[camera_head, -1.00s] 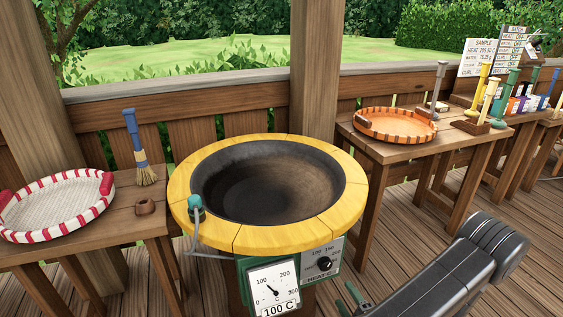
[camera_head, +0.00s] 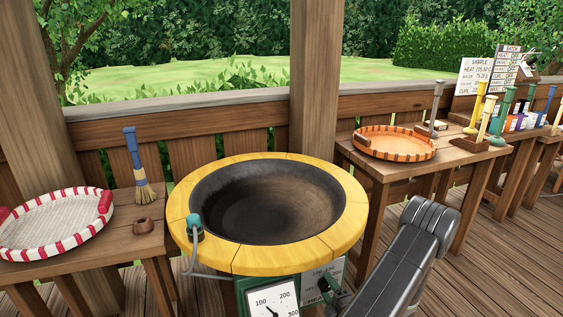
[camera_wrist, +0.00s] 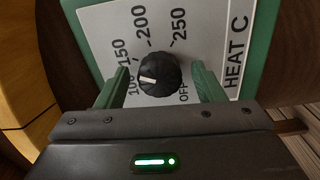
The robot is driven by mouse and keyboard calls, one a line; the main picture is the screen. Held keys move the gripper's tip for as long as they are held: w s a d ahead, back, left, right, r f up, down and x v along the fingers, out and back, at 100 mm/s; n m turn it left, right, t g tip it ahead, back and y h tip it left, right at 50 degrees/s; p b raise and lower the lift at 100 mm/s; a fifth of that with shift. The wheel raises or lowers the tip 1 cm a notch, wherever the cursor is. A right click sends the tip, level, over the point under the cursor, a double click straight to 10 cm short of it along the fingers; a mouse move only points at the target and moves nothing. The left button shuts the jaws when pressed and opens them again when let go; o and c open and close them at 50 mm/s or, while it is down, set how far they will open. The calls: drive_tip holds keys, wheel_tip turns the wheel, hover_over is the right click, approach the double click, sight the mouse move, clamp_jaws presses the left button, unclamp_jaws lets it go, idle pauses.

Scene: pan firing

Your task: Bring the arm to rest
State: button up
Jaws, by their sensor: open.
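My gripper (camera_wrist: 160,69) is open in the wrist view, its two green fingers apart on either side of the black heat knob (camera_wrist: 159,76). I cannot tell whether either finger touches it. The knob sits on the white heat panel (camera_wrist: 100,22), its white mark towards the 100 to 150 side. In the head view my arm (camera_head: 405,260) rises at the lower right and covers part of the heat panel (camera_head: 310,286). The jaws are mostly hidden there.
The dark pan (camera_head: 265,203) with its yellow rim (camera_head: 205,247) stands close left of my arm. A gauge (camera_head: 270,302) sits below it. Side tables hold a striped tray (camera_head: 55,222), a brush (camera_head: 137,165) and an orange tray (camera_head: 395,142). Floor at right is open.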

drive_tip(key=n+b, duration=0.1)
drive_tip(key=n, duration=0.5)
drive_tip(key=shift+n+b, duration=0.3)
drive_tip(key=shift+b, duration=0.1)
drive_tip(key=n+b, duration=0.1)
drive_tip(key=n, duration=0.6)
drive_tip(key=shift+s+a+b, duration=0.1)
drive_tip(key=shift+b, duration=0.2)
